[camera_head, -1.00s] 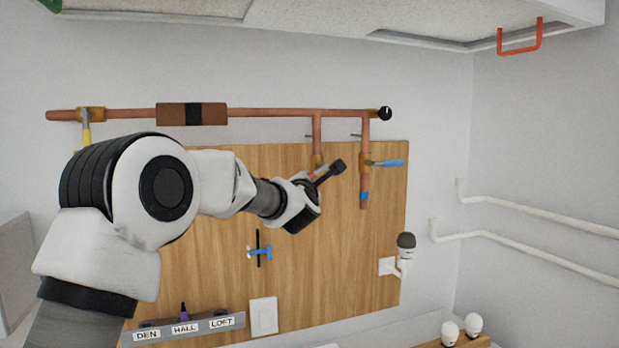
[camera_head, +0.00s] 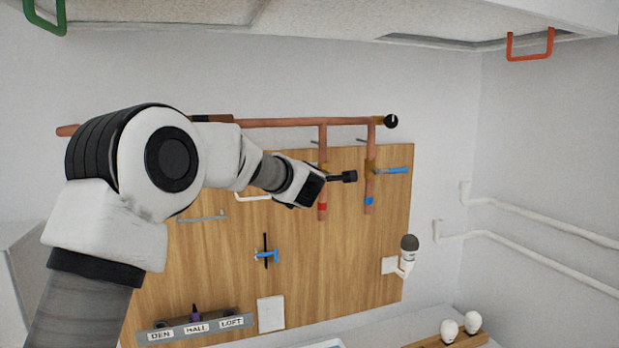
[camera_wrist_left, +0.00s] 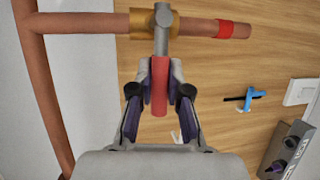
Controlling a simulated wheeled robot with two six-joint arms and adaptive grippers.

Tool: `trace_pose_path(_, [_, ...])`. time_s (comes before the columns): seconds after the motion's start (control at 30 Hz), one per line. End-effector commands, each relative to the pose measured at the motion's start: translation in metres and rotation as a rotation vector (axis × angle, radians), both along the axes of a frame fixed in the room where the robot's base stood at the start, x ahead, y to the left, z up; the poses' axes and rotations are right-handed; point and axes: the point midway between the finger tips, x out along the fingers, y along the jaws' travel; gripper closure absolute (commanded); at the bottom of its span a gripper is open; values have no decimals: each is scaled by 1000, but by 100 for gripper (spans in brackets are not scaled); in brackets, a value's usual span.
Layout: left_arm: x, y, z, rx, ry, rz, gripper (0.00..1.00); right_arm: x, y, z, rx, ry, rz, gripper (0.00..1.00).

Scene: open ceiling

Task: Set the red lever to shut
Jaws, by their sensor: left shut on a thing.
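The red lever (camera_wrist_left: 160,98) shows in the left wrist view. Its red grip lies between the two fingers of my left gripper (camera_wrist_left: 161,88), which is shut on it. Its grey stem meets the brass valve (camera_wrist_left: 152,22) on a copper pipe, and the lever stands roughly square across that pipe. A red band (camera_wrist_left: 234,29) marks the pipe, and it also shows in the head view (camera_head: 323,206). In the head view my left gripper (camera_head: 345,177) reaches across this pipe and hides the lever. My right gripper is not in view.
A blue lever (camera_head: 396,170) sits on the neighbouring pipe, close to the right of my gripper. A horizontal copper pipe (camera_head: 270,123) runs above. Lower on the wooden board (camera_head: 345,270) are a small blue handle (camera_head: 267,255) and a labelled switch strip (camera_head: 195,327).

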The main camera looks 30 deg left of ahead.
Motion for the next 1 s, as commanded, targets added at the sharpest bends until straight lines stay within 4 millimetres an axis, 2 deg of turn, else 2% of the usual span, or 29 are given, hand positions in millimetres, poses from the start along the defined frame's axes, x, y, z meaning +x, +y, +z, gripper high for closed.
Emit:
trace_pose_path(0.33, [0,1,1,6,1,2,100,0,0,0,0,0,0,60])
trace_pose_path(0.37, [0,1,1,6,1,2,80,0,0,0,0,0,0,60])
trace_pose_path(0.4, [0,1,1,6,1,2,66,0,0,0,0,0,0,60])
trace_pose_path(0.43, [0,1,1,6,1,2,58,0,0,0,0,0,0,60])
trace_pose_path(0.77, [-2,-1,2,4,1,0,58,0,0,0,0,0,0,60])
trace_pose_path(0.87, [-11,-5,4,3,1,0,58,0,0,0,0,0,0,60])
trace_pose_path(1.0, [-38,-19,10,6,1,-1,58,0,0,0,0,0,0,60])
